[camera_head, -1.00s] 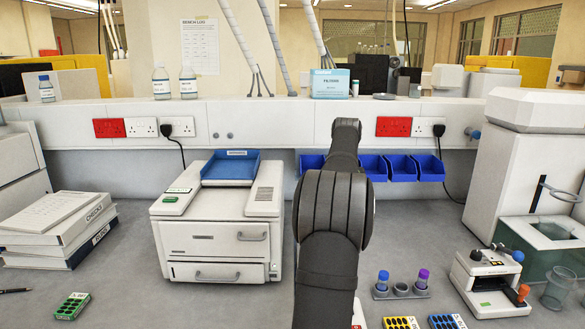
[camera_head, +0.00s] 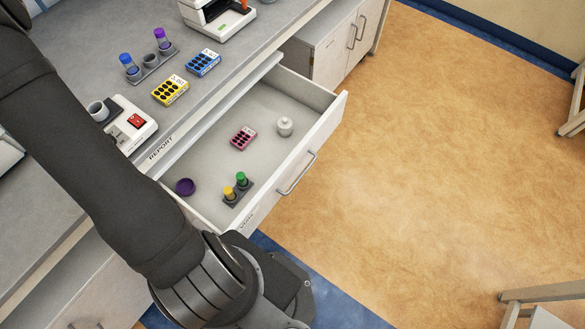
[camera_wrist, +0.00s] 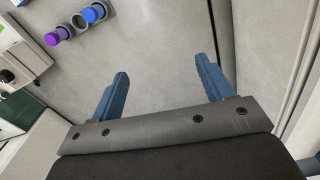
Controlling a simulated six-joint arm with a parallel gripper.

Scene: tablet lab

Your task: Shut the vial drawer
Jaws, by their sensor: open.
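The vial drawer (camera_head: 205,157) is pulled out from under the bench in the head view. Its white front (camera_head: 318,145) has a grey bar handle (camera_head: 297,173) facing the floor side. My arm covers the drawer's lower left corner. The label on the front is too small to read surely. In the wrist view my gripper (camera_wrist: 161,68) is open and empty, its two blue fingers spread above a grey surface. My gripper does not show in the head view.
The drawer holds a pink rack (camera_head: 243,137), a white pot (camera_head: 285,126), a purple dish (camera_head: 185,187) and a small rack with yellow and green caps (camera_head: 238,189). Yellow (camera_head: 170,90) and blue (camera_head: 203,63) racks stand on the bench. The floor (camera_head: 430,150) is clear beyond the drawer.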

